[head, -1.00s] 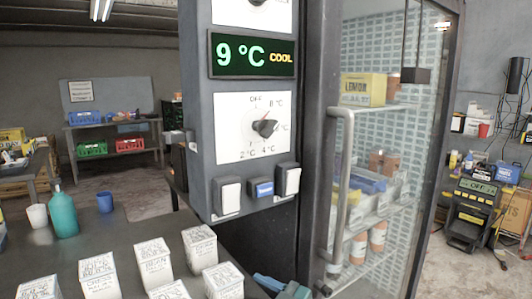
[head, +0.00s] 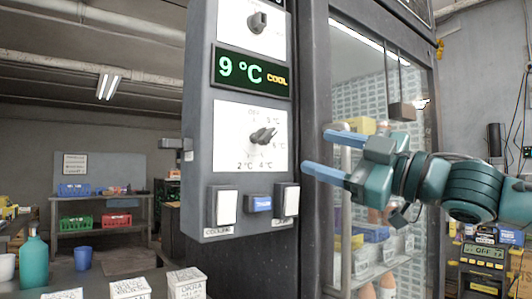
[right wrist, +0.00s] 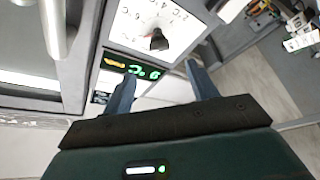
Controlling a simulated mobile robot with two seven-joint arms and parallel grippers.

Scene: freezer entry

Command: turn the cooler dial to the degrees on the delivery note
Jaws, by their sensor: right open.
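The cooler dial is a dark knob (head: 263,136) on a white plate with OFF and degree marks, on a grey control panel. It points right, roughly toward the upper-right marks; the exact setting is unclear. The green display (head: 252,72) above reads 9 °C COOL. My right gripper (head: 317,151) is open and empty, to the right of the dial and apart from it, fingers toward the panel. In the right wrist view the knob (right wrist: 158,42) lies beyond and between the open fingertips (right wrist: 161,71). My left gripper is out of view. I cannot identify a delivery note.
A second knob (head: 258,22) sits above the display. White rocker switches (head: 222,206) and a blue button (head: 258,204) lie below the dial. The glass cooler door's handle (head: 346,225) stands right of the panel, behind my gripper. Labelled boxes (head: 187,284) stand below.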

